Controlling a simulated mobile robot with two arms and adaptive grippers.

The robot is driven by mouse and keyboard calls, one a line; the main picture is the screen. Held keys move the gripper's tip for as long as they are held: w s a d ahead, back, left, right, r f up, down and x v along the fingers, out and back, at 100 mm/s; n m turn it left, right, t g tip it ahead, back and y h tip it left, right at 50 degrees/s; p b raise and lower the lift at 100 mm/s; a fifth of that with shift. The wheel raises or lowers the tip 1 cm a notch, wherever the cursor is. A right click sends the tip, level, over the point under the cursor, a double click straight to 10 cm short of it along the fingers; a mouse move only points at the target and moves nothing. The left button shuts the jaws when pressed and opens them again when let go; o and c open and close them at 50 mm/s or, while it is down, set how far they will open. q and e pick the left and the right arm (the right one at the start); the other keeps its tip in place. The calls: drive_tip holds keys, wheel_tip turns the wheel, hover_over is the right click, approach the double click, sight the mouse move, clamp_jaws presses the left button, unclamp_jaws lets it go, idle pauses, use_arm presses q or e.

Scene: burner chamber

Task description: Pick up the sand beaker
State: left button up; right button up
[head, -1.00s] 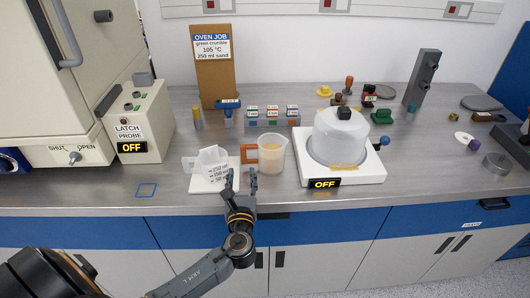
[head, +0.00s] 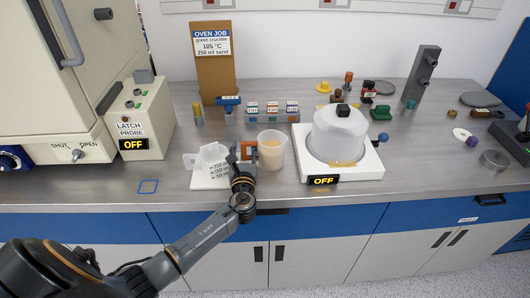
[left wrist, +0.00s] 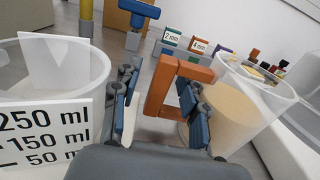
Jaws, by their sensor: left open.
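The sand beaker (head: 271,155) is a clear cup with pale tan sand, standing on the counter left of the white domed device. An orange square handle (head: 248,150) is on its left side. In the left wrist view the sand beaker (left wrist: 240,100) is at the right and the orange handle (left wrist: 178,88) is between the fingers. My left gripper (head: 243,154) is open around the handle, its fingers (left wrist: 158,105) apart on either side; I cannot tell whether they touch it. My right gripper is not in view.
An empty graduated beaker (head: 212,160) stands close left of my left gripper on a white base. The white domed device (head: 340,138) with an OFF display is to the right. Small labelled blocks (head: 272,112) are behind. The front left counter is mostly clear.

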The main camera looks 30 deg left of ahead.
use_arm(q)
clamp_jaws()
drive_tip(key=shift+r, duration=0.1)
drive_tip(key=shift+r, duration=0.15)
